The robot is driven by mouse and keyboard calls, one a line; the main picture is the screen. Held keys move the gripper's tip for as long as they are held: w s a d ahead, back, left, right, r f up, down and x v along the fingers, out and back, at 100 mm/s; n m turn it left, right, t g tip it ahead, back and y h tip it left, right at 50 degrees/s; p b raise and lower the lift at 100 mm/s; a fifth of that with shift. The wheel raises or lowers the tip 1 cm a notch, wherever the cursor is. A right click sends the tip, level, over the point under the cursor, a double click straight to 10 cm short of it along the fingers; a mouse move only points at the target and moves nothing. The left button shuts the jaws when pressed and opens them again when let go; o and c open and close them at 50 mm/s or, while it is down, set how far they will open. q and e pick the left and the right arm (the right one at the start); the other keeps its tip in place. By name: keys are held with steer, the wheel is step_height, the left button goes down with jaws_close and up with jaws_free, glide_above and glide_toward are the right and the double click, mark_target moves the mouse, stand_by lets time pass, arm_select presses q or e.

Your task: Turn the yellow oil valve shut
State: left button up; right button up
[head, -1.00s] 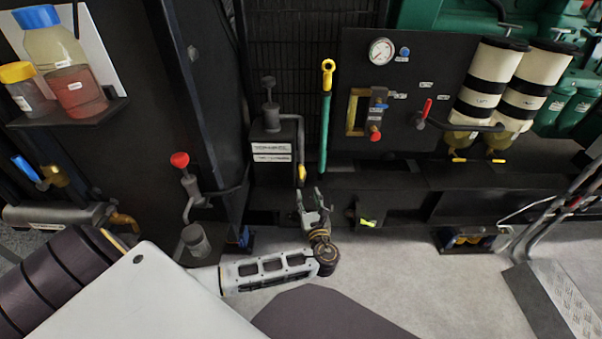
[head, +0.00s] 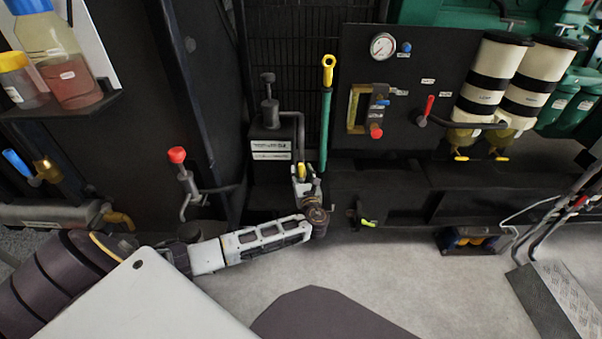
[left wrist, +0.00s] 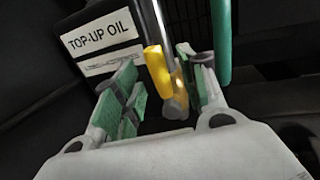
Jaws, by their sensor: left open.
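The yellow oil valve handle (head: 301,171) hangs at the lower end of a grey pipe beside the black top-up oil box (head: 270,135). In the left wrist view the yellow handle (left wrist: 157,70) stands upright between the green-padded fingers of my left gripper (left wrist: 165,90), nearer the right finger. The box's "TOP-UP OIL" label (left wrist: 100,33) shows behind. In the head view my left gripper (head: 303,178) is at the handle and partly covers its lower end. The fingers are open, with a gap on the handle's left side. My right gripper is not in view.
A black panel (head: 440,70) carries a gauge and red levers. A red-knobbed lever (head: 177,156) stands left. Clear grey floor (head: 380,270) lies in front.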

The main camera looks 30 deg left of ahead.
arm_select(q)
steer(key=shift+x, duration=1.05)
jaws_close()
